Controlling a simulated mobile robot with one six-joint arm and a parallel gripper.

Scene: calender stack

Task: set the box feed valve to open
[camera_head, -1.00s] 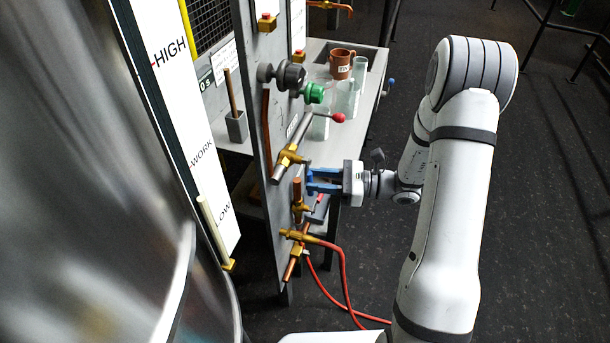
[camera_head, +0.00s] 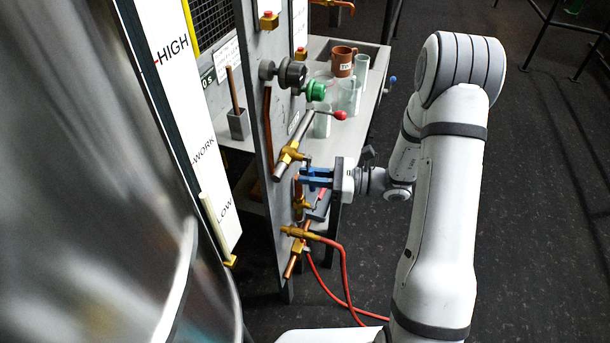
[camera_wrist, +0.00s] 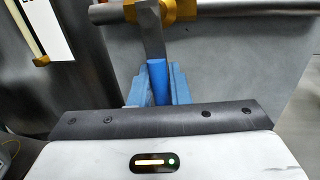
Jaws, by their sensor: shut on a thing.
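A brass valve (camera_head: 287,155) sits on a grey pipe on the upright grey panel. It also shows at the top of the wrist view (camera_wrist: 160,10), where a flat grey lever (camera_wrist: 154,45) runs from it, crosswise to the pipe, to a blue grip (camera_wrist: 158,75). My gripper (camera_head: 308,177) has blue fingers and is beside the panel, just below this valve. In the wrist view, its fingers (camera_wrist: 158,88) are shut around the blue grip and partly hide it. I cannot read a label naming the valve.
Lower brass fittings (camera_head: 300,233) with a red hose (camera_head: 345,275) are below my gripper. A green knob (camera_head: 315,91) and a red ball knob (camera_head: 340,115) are above. Behind stands a grey bench (camera_head: 372,105) with a brown mug (camera_head: 343,58) and glassware.

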